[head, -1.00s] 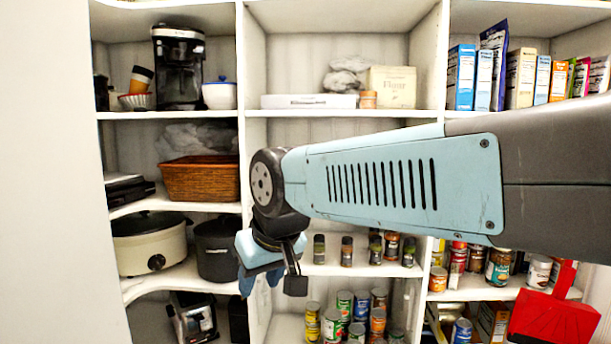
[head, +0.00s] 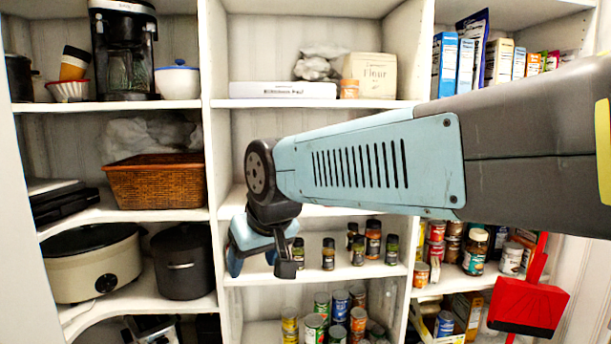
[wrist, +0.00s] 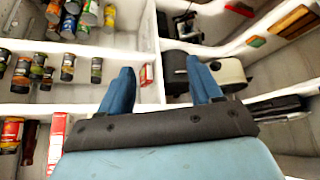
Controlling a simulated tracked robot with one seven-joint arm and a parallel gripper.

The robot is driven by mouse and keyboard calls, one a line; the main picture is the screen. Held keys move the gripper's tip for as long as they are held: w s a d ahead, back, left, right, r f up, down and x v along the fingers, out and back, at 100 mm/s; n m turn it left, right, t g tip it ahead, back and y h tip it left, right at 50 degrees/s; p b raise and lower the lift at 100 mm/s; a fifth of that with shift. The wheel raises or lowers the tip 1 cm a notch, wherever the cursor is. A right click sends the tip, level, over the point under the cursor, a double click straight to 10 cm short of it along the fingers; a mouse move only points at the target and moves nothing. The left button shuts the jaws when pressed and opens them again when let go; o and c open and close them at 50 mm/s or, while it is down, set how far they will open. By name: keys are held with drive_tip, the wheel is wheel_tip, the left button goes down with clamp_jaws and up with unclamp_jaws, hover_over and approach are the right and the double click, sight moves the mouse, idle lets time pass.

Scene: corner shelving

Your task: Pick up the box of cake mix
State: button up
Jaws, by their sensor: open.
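My gripper (head: 258,262) hangs in front of the middle shelves, pointing down and empty. I cannot read which box is the cake mix. Several upright boxes, including a blue one (head: 445,65), stand on the upper right shelf, far from my gripper. In the wrist view a red and white box (wrist: 58,140) stands at the lower left, beside my gripper and apart from it. My arm hides part of the middle shelf.
Spice jars (head: 328,254) and cans (head: 314,327) stand close to the right of my gripper. A dark pot (head: 182,262) and a cream slow cooker (head: 92,265) are left. Upright shelf dividers (head: 212,150) are obstacles. A red dustpan (head: 528,305) hangs at right.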

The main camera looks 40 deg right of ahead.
drive_tip(key=shift+o, duration=0.6)
drive_tip(key=w+d+r+m+t+h, duration=0.2)
drive_tip(key=w+d+t, duration=0.1)
drive_tip(key=w+d, duration=0.5)
drive_tip(key=shift+d+m, duration=0.2)
drive_tip(key=shift+m, duration=0.1)
drive_tip(key=w+d+r+m+t+h, duration=0.2)
drive_tip(key=w+d+r+t+h, duration=0.15)
drive_tip(key=d, duration=0.75)
drive_tip(key=w+d+r+m+t+h, duration=0.2)
drive_tip(key=d+r+h, duration=0.25)
drive_tip(key=d, duration=0.65)
drive_tip(key=x, duration=1.3)
drive_tip(key=shift+d+f, duration=0.3)
drive_tip(key=shift+d, duration=0.15)
drive_tip(key=shift+s, duration=0.1)
drive_tip(key=shift+c, duration=0.3)
clamp_jaws()
